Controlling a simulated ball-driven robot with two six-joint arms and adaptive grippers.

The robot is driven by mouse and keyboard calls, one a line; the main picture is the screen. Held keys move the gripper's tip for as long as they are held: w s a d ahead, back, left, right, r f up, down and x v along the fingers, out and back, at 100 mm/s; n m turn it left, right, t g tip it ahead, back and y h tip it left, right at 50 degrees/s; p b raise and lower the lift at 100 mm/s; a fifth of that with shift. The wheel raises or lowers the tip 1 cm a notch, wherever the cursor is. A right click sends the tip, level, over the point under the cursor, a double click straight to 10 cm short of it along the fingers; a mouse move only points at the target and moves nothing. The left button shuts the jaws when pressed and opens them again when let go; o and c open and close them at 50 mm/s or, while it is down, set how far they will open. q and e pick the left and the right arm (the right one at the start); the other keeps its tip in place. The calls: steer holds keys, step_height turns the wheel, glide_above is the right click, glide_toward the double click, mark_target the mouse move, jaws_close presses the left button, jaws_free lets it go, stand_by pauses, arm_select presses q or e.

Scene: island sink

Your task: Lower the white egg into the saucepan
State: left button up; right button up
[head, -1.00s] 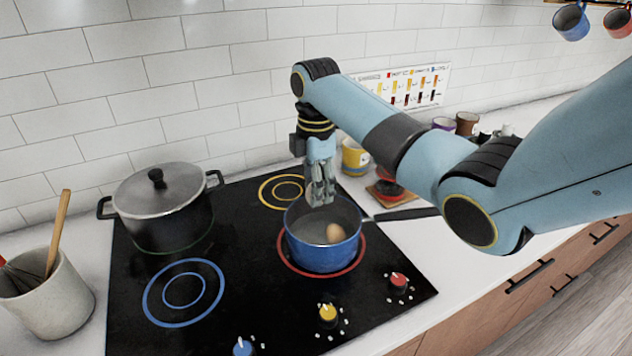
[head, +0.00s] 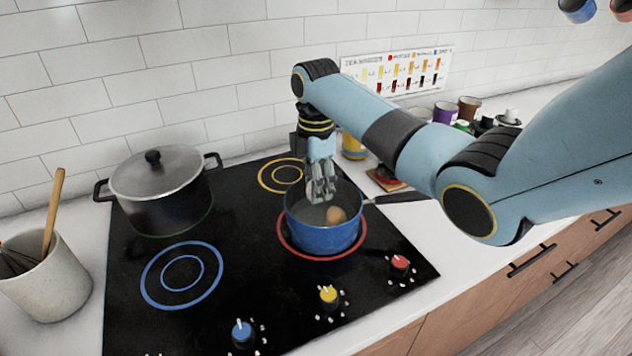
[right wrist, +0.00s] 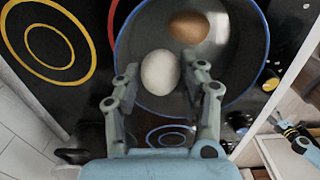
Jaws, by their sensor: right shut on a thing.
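The blue saucepan (head: 322,238) stands on the red-ringed burner, its dark handle pointing right. A brown egg (head: 336,215) lies inside it; it also shows in the right wrist view (right wrist: 188,24). My right gripper (head: 321,193) points down into the pan's mouth. In the right wrist view, the right gripper (right wrist: 160,75) is shut on the white egg (right wrist: 160,70), with a finger on each side. The white egg is over the pan's inside, beside the brown egg. Its exact height above the pan bottom cannot be told.
A black lidded pot (head: 163,200) stands at the back left of the black cooktop (head: 230,290). A utensil crock (head: 45,283) stands at the far left. Knobs (head: 328,295) line the cooktop's front. Cups (head: 446,112) stand at the back right.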

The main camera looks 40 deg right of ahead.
steer(key=shift+f+b, duration=0.35)
steer(key=shift+f, duration=0.3)
stand_by(0.6)
steer(key=o, duration=0.8)
steer(key=shift+r, duration=0.3)
step_height(320, 180, up, 11)
steer(key=shift+r, duration=0.2)
